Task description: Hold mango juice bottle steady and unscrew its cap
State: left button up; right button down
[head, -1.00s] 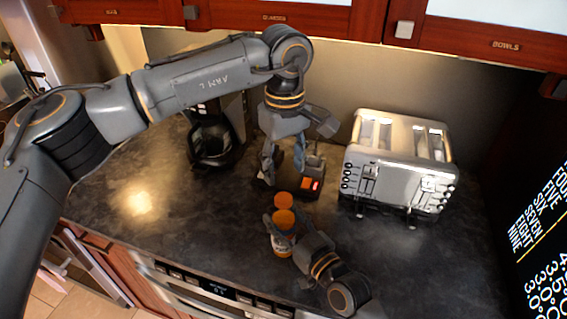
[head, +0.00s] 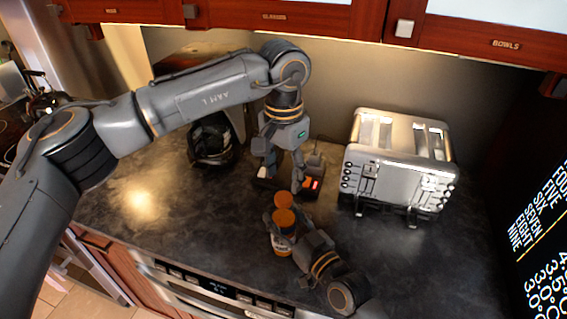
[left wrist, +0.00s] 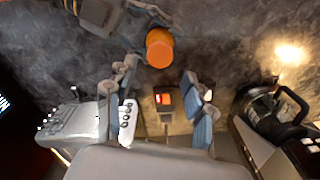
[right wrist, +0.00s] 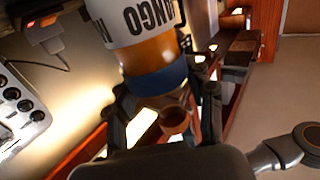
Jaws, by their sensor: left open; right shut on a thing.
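My right gripper (right wrist: 165,100) is shut on the bottle, a finger on each side. My left gripper (head: 284,180) is open and empty, pointing down behind the orange tops and apart from them. Its open fingers and the orange top (left wrist: 159,50) also show in the left wrist view.
A silver toaster (head: 395,170) stands to the right of my left gripper. A black block with a red-lit switch (head: 312,185) lies just behind the bottle. A coffee maker (head: 212,143) stands at the back left. The counter's left part (head: 150,215) is clear.

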aim_at(283, 197)
pick_arm(q)
notch_tip(283, 197, down, 6)
jog(key=shift+r, duration=0.15)
jog(key=shift+c, duration=0.4)
